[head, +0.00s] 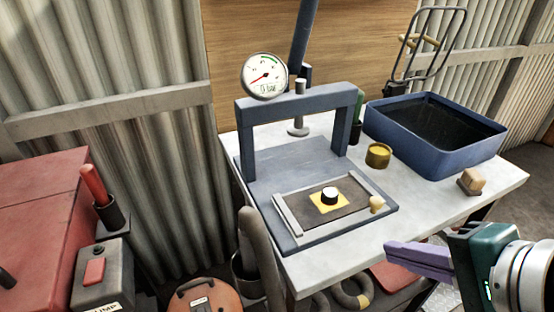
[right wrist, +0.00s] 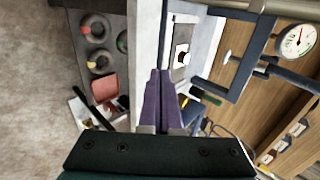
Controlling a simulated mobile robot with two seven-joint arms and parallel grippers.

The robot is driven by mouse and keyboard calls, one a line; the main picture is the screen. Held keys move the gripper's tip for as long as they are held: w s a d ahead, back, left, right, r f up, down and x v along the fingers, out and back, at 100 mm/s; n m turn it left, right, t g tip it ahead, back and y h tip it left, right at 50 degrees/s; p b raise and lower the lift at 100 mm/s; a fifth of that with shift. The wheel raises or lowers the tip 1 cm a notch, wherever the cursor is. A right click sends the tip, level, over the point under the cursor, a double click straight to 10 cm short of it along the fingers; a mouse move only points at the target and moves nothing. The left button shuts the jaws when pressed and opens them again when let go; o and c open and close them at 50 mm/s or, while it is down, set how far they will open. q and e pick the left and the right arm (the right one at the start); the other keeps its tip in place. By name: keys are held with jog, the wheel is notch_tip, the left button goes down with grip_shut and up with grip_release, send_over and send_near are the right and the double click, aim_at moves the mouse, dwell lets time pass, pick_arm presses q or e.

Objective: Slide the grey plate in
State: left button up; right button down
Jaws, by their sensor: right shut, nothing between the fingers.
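The grey plate (head: 303,209) lies flat on the blue-grey base of the press, between light rails, in front of the press arch (head: 295,103). A yellow square (head: 318,205) with a black, white-topped puck (head: 330,195) sits on it, and a tan knob (head: 376,204) is at its right end. My right gripper (head: 388,248) has purple fingers, shut and empty, to the right of and nearer than the knob, apart from it. In the right wrist view the shut fingers (right wrist: 158,74) point toward the bench, with the puck (right wrist: 183,56) beyond. My left gripper is out of view.
A round gauge (head: 264,76) is on the press. A yellow-topped tin (head: 378,155), a blue tray (head: 435,132) and a small tan block (head: 471,181) stand on the white bench (head: 430,195). A red cabinet (head: 40,220) is at left. The bench right of the press base is mostly clear.

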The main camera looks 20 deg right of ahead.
jog(key=b, duration=0.3)
send_near(330, 222)
jog(key=f, duration=0.2)
jog(key=w+f, duration=0.1)
jog(key=f, duration=0.1)
jog(key=shift+f, duration=0.2)
jog(key=shift+w+a+r, duration=0.1)
jog(key=shift+w+r, duration=0.05)
jog(key=shift+w, duration=0.4)
jog(key=shift+w+r, duration=0.1)
jog(key=shift+w, duration=0.45)
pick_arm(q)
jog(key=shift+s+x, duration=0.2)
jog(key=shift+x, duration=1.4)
pick_arm(e)
jog(key=shift+w, duration=0.6)
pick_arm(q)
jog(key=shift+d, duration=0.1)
